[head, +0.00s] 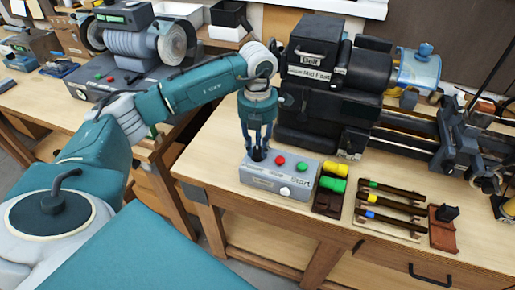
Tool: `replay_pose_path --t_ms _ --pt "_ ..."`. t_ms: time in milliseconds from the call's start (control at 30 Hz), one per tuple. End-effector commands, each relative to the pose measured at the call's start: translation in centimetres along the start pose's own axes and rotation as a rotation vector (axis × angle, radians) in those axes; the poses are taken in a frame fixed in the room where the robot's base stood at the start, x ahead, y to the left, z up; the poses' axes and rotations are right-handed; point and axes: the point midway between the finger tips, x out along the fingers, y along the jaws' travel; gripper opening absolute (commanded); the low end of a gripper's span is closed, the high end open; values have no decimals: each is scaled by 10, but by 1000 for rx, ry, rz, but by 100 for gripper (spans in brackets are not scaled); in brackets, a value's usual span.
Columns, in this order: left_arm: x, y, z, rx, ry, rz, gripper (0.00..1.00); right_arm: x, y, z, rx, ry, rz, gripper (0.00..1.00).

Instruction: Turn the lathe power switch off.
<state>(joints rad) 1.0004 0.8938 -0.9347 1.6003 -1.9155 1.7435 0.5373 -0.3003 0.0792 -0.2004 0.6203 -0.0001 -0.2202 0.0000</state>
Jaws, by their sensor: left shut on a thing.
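A grey control box (270,182) sits on the wooden bench in front of the lathe (325,72). Its top has a red button (280,160) and a green button (302,168). A white knob (285,191) is on its front face, near a "Start" label. My left gripper (258,153) points straight down at the left end of the box top. It is shut on a dark power switch (257,157), which the fingers partly hide. I cannot tell the switch's position. My right gripper is out of view.
Right of the box are a dark tray with yellow and green pieces (330,186), several long dark tools (390,205) and a reddish-brown block (443,230). A bench grinder (130,55) stands on the left bench. The front strip of the lathe bench is mostly clear.

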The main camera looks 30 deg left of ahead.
Motion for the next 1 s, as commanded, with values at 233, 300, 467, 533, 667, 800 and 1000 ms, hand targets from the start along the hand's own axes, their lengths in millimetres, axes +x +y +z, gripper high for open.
replay_pose_path --t_ms 233,300,467,533,667,800,1000 --pt "-1 1 2 -163 -5 0 0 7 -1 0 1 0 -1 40" --pt "-1 1 2 -196 -5 0 0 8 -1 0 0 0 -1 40" --pt "-2 1 2 -248 -5 0 0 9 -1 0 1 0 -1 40" --pt "-2 1 2 -263 -5 0 0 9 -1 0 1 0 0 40" --pt "-2 1 2 -277 -6 0 0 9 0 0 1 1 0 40" --pt "-2 1 2 -282 -6 0 0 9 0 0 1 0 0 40" --pt "-2 1 2 -281 -6 0 0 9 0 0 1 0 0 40"
